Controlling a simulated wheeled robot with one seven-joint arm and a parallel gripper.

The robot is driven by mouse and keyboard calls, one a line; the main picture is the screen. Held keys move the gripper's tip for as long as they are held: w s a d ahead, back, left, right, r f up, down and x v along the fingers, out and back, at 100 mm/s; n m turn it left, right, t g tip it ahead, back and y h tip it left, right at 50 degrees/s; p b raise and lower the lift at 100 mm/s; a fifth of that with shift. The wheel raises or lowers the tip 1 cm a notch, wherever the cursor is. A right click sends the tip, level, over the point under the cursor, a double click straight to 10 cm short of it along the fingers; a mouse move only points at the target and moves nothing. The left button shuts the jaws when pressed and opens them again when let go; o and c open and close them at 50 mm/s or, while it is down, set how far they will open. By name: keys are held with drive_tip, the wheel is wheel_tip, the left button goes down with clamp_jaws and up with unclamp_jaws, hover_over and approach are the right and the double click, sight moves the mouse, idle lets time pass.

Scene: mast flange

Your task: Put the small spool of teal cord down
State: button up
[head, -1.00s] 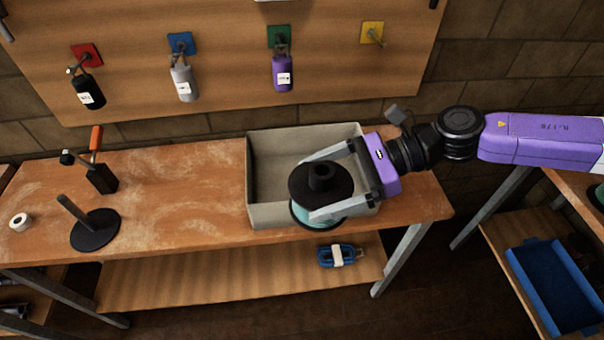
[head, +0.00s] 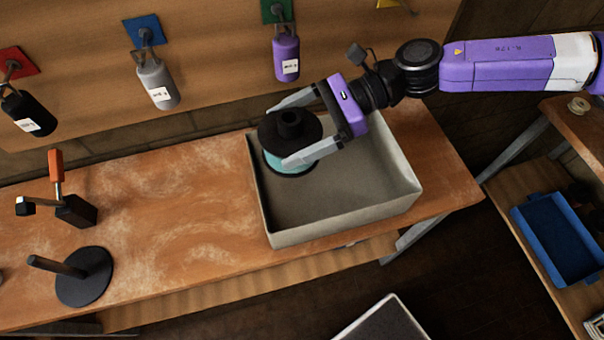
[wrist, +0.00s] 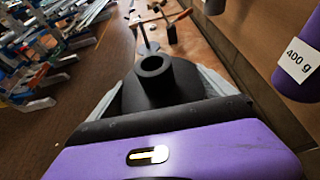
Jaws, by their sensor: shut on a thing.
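The small spool of teal cord (head: 275,162) has black flanges and a black hub on top. My gripper (head: 294,133) is shut on it and holds it upright at the back left part of the grey bin, near the bin's left wall. The teal cord shows only in part below the upper flange. In the wrist view the spool's black top and hub (wrist: 152,75) stand between the two grey fingers. Whether the spool's underside touches anything is hidden.
The grey open bin (head: 342,227) stands on the wooden bench (head: 160,210) and its visible floor is empty. A black stand with a tilted post (head: 84,276) and an orange-handled clamp (head: 72,208) stand at left.

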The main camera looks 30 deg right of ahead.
wheel_tip(320, 180, down, 18)
drive_tip(key=shift+r+p, duration=0.2)
drive_tip(key=shift+p, duration=0.2)
drive_tip(key=shift+f, duration=0.2)
drive_tip(key=o, duration=1.5)
drive_tip(key=shift+c, duration=0.2)
drive_tip(key=shift+r, duration=0.1)
drive_tip(key=shift+r, duration=0.1)
drive_tip(key=shift+d, duration=0.3)
drive_tip(key=b+v, duration=0.3)
drive_tip(key=v, duration=0.8)
drive_tip(key=shift+s+r, duration=0.2)
drive_tip(key=shift+r, duration=0.05)
